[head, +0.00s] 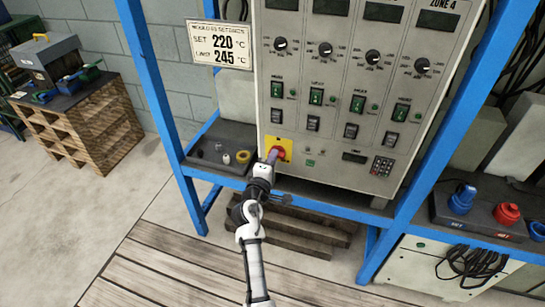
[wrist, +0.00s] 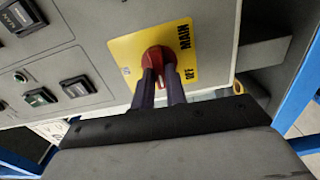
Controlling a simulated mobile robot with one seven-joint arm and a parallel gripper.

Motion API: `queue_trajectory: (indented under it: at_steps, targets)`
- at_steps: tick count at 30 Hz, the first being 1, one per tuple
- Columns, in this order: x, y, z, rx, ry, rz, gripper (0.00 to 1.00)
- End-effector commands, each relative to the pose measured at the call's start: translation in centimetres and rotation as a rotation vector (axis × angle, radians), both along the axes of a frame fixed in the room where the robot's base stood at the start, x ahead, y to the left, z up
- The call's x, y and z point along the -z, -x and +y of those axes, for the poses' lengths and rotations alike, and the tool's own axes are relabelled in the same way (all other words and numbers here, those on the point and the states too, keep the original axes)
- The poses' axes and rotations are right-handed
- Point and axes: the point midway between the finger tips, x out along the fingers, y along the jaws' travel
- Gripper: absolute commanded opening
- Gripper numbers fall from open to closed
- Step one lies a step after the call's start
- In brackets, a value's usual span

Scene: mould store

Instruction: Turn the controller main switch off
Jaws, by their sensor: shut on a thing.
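The controller main switch is a red rotary knob (wrist: 158,60) on a yellow plate (wrist: 195,55) marked MAIN and OFF in the wrist view. In the head view the yellow plate (head: 286,144) sits at the lower left of the grey controller panel (head: 335,110). My gripper (wrist: 160,78) has its two dark fingers shut on the red knob, one on each side. In the head view my gripper (head: 272,158) reaches the knob from below and covers part of it. The knob's exact pointing direction is hard to read.
Green rocker switches (head: 316,96) and zone dials (head: 280,44) sit above. Blue frame posts (head: 155,90) flank the panel. A shelf (head: 205,160) with small parts is at left; blue and red fittings (head: 507,214) stand at right.

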Motion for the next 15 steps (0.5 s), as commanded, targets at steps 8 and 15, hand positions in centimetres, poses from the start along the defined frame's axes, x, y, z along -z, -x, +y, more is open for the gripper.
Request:
queue_trajectory:
  at_steps: [8,15]
  targets:
    - [-0.05,-0.02,0.11,-0.003,0.043,0.012,0.0]
    - [-0.03,-0.02,0.11,-0.003,0.046,0.013,0.0]
